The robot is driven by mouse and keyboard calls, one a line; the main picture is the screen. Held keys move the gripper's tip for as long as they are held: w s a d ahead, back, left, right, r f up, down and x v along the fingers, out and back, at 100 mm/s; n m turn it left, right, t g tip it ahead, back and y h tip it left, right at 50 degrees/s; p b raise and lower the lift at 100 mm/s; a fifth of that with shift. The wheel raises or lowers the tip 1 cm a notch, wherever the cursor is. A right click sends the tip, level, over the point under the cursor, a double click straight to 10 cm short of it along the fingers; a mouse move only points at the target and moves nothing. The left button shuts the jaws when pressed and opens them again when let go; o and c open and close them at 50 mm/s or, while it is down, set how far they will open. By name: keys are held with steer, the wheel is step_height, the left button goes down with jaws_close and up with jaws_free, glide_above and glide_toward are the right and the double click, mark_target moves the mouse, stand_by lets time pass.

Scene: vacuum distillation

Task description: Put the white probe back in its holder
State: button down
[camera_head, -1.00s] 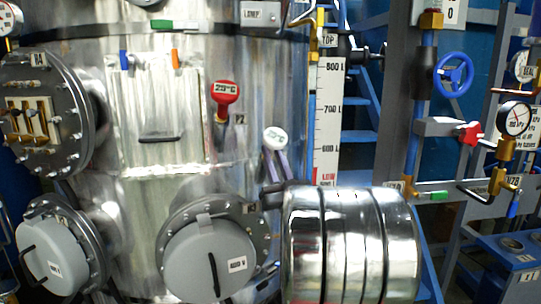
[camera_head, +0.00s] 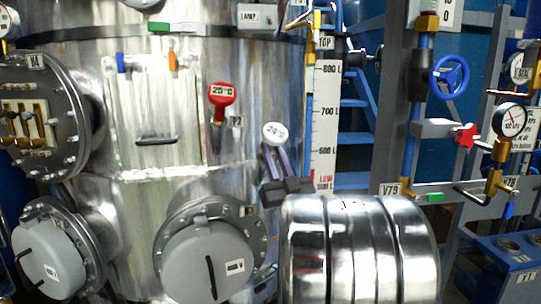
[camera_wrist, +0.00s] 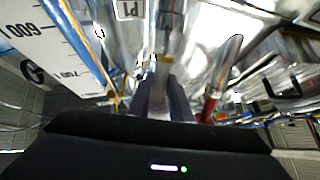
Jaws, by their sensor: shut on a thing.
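The white probe (camera_head: 275,133) shows its round white head in the head view, in front of the steel tank's right side. My gripper (camera_head: 272,150) is shut on it just below the head, with the two fingers rising from the dark wrist. In the wrist view my gripper (camera_wrist: 165,85) has its fingers close together around a pale shaft. A brass-coloured fitting (camera_wrist: 163,60) shows just beyond the fingertips; I cannot tell whether it is the holder or whether the probe touches it.
The red probe (camera_head: 222,94) stands on the tank to the left. The white level scale (camera_head: 326,115) is close on the right. Grey flanged hatches (camera_head: 204,262) stick out below. A pipe frame with a blue valve wheel (camera_head: 452,76) stands farther right.

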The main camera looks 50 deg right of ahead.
mark_target(280, 141)
steer(key=shift+s+r, duration=0.1)
steer(key=shift+r, duration=0.05)
steer(key=shift+s+a+r, duration=0.15)
steer(key=shift+s+r, duration=0.15)
steer(key=shift+r, duration=0.05)
steer(key=shift+s+a+r, duration=0.15)
steer(key=shift+s+r, duration=0.1)
steer(key=shift+r, duration=0.1)
stand_by(0.3)
steer(key=shift+s+a+r, duration=0.2)
steer(key=shift+s+r, duration=0.2)
steer(key=shift+r, duration=0.15)
steer(key=shift+s+r, duration=0.2)
steer(key=shift+r, duration=0.05)
steer(key=shift+s+a+r, duration=0.15)
steer(key=shift+s+r, duration=0.05)
steer(key=shift+r, duration=0.05)
steer(key=shift+s+a+r, duration=0.1)
steer(key=shift+s+r, duration=0.15)
steer(key=shift+r, duration=0.05)
steer(key=shift+s+r, duration=0.2)
steer(key=shift+r, duration=0.05)
steer(key=shift+s+a+r, duration=0.1)
steer(key=shift+a+r, duration=0.05)
